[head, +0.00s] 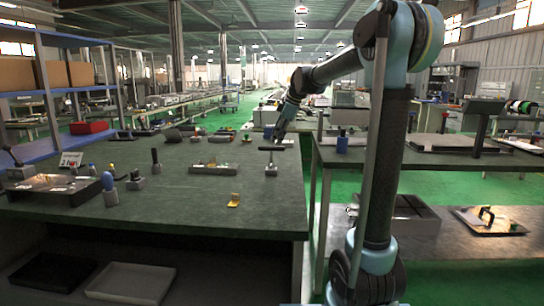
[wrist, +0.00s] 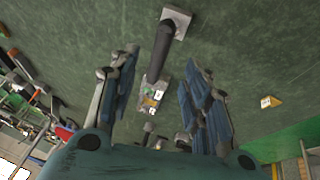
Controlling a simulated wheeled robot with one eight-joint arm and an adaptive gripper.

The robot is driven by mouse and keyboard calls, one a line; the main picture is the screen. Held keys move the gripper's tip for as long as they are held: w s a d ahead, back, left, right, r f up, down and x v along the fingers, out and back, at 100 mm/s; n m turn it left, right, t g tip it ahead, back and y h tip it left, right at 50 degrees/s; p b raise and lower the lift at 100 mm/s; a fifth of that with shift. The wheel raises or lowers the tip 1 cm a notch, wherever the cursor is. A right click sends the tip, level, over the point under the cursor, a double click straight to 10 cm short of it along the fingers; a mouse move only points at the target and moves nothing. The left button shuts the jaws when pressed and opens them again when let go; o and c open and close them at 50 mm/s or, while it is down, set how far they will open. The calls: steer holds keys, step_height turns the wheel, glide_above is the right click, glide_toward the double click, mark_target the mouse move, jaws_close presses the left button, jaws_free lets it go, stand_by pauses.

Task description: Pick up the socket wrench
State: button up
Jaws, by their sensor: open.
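The socket wrench, as I take it, is a dark T-shaped tool (head: 271,148) on a small metal block (head: 271,171) near the right side of the dark table. In the wrist view its dark handle (wrist: 158,60) slants down from the light metal block (wrist: 177,20), ahead of and between my fingers. My gripper (wrist: 160,75) is open, with one finger on each side and a gap to the handle. In the head view my gripper (head: 278,132) is just above and behind the tool, angled downward. Its fingertips are too small there to tell contact.
A metal plate with yellow parts (head: 213,169) lies left of the tool. A yellow bracket (head: 234,200) lies nearer the table's front edge. Several upright dark-handled tools, one a block with a handle (head: 156,162), stand further left. The table's front right is clear.

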mark_target(272, 151)
steer(key=shift+x, duration=3.8)
steer(key=shift+w, duration=0.15)
jaws_close()
